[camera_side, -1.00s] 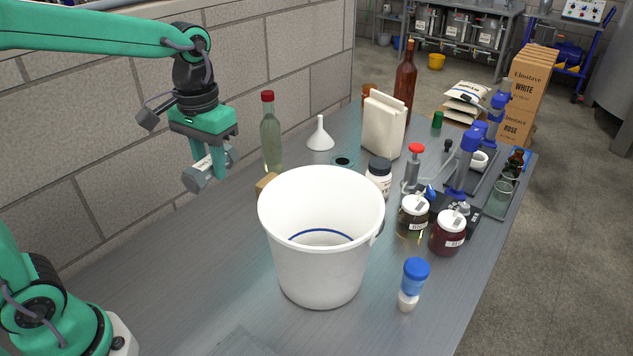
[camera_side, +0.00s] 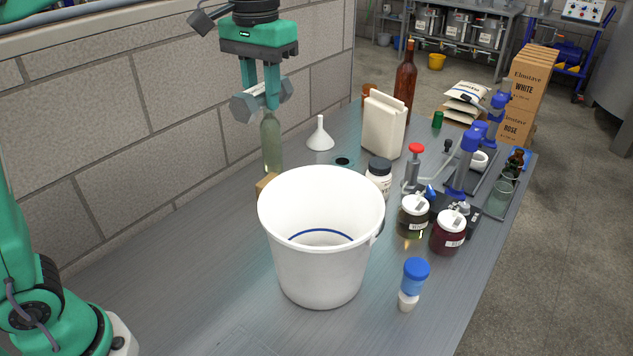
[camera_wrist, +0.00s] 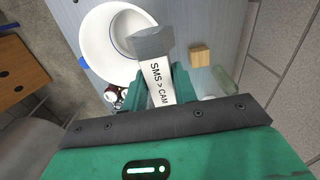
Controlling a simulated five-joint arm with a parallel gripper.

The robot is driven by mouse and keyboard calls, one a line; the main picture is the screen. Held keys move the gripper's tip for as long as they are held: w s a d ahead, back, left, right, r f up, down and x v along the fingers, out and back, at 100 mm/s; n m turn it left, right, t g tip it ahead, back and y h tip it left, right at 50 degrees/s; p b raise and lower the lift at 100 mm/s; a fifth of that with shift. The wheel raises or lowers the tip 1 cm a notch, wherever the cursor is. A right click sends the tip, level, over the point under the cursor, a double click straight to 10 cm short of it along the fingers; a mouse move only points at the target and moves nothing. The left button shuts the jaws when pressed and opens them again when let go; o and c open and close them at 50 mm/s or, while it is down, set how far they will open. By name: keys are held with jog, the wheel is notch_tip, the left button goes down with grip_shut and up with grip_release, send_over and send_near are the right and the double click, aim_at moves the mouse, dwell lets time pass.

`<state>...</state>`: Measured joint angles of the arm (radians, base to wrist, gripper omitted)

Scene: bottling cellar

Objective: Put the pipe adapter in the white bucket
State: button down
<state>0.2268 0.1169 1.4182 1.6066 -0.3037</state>
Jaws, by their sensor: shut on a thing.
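The pipe adapter (camera_side: 246,107) is a grey metal fitting with a hexagonal end and a white label. In the wrist view its label (camera_wrist: 158,83) reads "SMS > CAM". My gripper (camera_side: 263,97) is shut on it and holds it in the air, above and to the left of the bucket in the side view. The white bucket (camera_side: 322,255) stands upright on the bench with its mouth open. In the wrist view the bucket (camera_wrist: 95,42) is at the upper left, and the adapter's grey end (camera_wrist: 152,42) overlaps its right edge. A blue line shows inside the bucket.
A green bottle (camera_side: 271,148) stands behind the held adapter, its top hidden. A wooden block (camera_side: 265,184) sits behind the bucket. A white funnel (camera_side: 320,137), a white jar (camera_side: 378,179), lidded jars (camera_side: 412,218) and a blue-capped container (camera_side: 413,284) stand nearby. The front-left bench is clear.

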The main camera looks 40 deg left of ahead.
aim_at(321, 241)
jog(key=w+d+f, duration=0.1)
jog(key=w+d, duration=0.4)
jog(key=d, duration=0.5)
jog(key=shift+m, duration=0.4)
jog(key=shift+w+a+f, duration=0.1)
jog(key=shift+w+f, duration=0.05)
jog(key=shift+f, duration=2.35)
notch_tip(321, 241, down, 24)
jog(key=shift+r, duration=0.1)
jog(key=shift+f, duration=2.1)
jog(key=shift+f, duration=0.6)
